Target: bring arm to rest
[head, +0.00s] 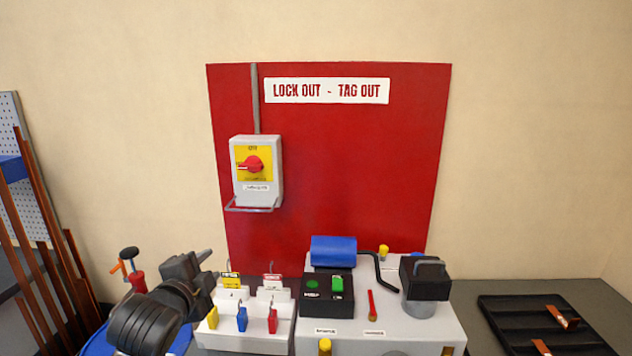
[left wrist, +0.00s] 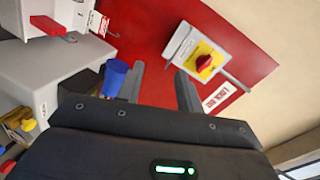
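My left gripper (head: 206,268) comes in low at the left in the head view, in front of the red board and close to the left end of the white tag holder. In the left wrist view its two fingers (left wrist: 161,82) stand apart with nothing between them; the red board shows through the gap. It touches nothing that I can make out. My right gripper is in neither view.
The white holder (head: 285,318) bears padlocks and tags. Right of it stands the grey bender (head: 385,335) with a blue cylinder (head: 333,251). A switch box (head: 270,150) hangs on the red board (head: 350,170). A black tray (head: 515,318) lies at right; copper bars (head: 45,245) lean at left.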

